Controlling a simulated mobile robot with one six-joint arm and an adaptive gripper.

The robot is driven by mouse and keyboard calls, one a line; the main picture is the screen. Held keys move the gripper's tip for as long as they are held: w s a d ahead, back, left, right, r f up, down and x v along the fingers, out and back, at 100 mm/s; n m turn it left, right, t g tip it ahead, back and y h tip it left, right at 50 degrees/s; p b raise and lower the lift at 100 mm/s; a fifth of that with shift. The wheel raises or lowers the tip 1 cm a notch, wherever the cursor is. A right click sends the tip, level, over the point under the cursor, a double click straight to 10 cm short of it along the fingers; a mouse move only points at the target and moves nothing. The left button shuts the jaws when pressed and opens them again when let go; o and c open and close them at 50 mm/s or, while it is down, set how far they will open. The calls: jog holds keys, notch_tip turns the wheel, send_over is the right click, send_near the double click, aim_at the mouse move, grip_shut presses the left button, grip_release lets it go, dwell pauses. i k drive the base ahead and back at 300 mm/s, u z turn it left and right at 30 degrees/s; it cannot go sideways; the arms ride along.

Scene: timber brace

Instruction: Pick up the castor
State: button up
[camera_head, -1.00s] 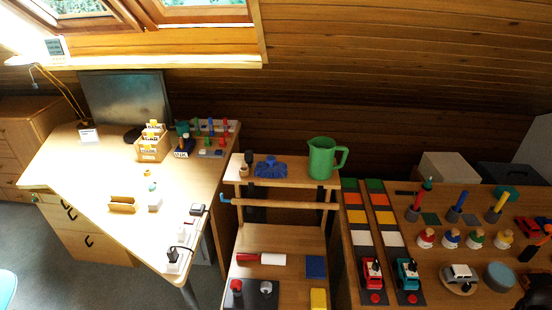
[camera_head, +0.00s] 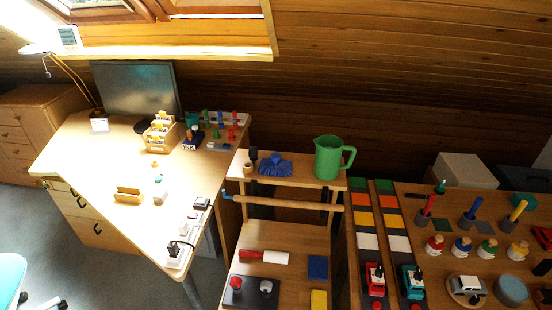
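I cannot make out a loose castor with certainty. Small dark castors (camera_head: 61,304) show at the foot of the light-blue chair (camera_head: 10,275) at the lower left. Several small things stand on the desk (camera_head: 95,165), among them a pale block (camera_head: 160,197) and a small white and teal piece (camera_head: 158,179); they are too small to tell. My gripper is not in view.
A wooden trolley (camera_head: 290,235) with a green jug (camera_head: 328,158) and a blue brush-like thing (camera_head: 273,165) stands in the middle. A bench with toy cars, pegs and coloured tiles (camera_head: 366,220) is at right.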

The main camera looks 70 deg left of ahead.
aim_at(253, 153)
jog(key=z, duration=0.2)
jog(key=k, duration=1.4)
jog(key=u, duration=2.1)
jog(key=i, duration=0.35)
jog(key=z, duration=0.45)
